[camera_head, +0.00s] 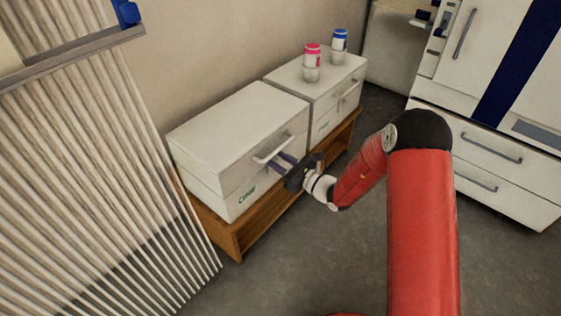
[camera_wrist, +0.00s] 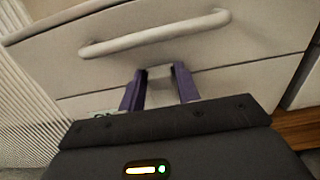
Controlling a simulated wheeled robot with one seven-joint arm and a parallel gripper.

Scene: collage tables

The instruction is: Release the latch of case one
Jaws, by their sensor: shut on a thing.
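A white case (camera_head: 238,128) stands on a low wooden bench, its lid shut down on its lower box. Green lettering, too small to read, marks its front. A pale bar handle (camera_wrist: 155,36) crosses the lid's front. My gripper (camera_head: 281,160) reaches the case's front just below the handle. In the wrist view, its two purple fingers (camera_wrist: 159,86) stand on either side of a small pale latch (camera_wrist: 160,72) at the seam between lid and box. The gripper is shut on this latch, whose lower part is hard to make out.
A second white case (camera_head: 322,91) stands to the right on the same bench (camera_head: 262,222), with a pink-capped bottle (camera_head: 312,54) and a blue-capped bottle (camera_head: 340,41) on top. A slatted panel (camera_head: 80,150) is at left, white drawers (camera_head: 490,150) at right. Grey floor is open before the bench.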

